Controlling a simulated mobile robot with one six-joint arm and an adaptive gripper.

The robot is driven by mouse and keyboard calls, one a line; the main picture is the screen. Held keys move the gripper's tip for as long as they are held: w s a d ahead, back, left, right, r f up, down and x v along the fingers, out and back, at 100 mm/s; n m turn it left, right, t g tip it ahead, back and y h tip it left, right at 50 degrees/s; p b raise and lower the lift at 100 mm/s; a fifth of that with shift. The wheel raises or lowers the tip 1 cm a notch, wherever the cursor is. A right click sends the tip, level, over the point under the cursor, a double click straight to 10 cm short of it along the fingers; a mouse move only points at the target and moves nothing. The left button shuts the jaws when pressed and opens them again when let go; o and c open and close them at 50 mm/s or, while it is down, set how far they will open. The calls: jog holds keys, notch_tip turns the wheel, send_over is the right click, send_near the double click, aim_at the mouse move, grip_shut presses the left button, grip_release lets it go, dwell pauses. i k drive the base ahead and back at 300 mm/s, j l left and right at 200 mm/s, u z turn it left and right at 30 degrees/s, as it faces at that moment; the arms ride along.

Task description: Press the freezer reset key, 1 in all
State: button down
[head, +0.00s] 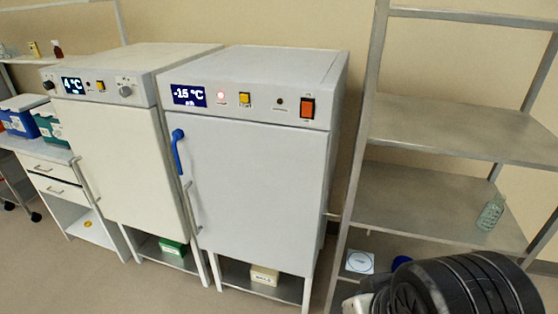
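The freezer (265,180) is the white cabinet in the middle of the head view, with its door shut. Its display (188,96) reads -15 °C. The labels are too small to read surely, so I cannot confirm which is the reset key. Nothing touches the panel. A dark ribbed part of my arm fills the lower right corner; my gripper's fingers are not visible.
A similar cabinet (110,170) showing 4 °C stands close on the left. A metal shelf rack (440,130) with a glass bottle (491,212) stands at right. The floor before the freezer shows little.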

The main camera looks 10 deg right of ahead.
aim_at(243, 98)
jog(key=k+l+u, duration=0.15)
jog(key=l, duration=0.15)
jog(key=k+l+u, duration=0.15)
jog(key=l, duration=0.15)
jog(key=i+l+u, duration=0.45)
jog(key=i+l, duration=0.95)
jog(key=l, duration=0.1)
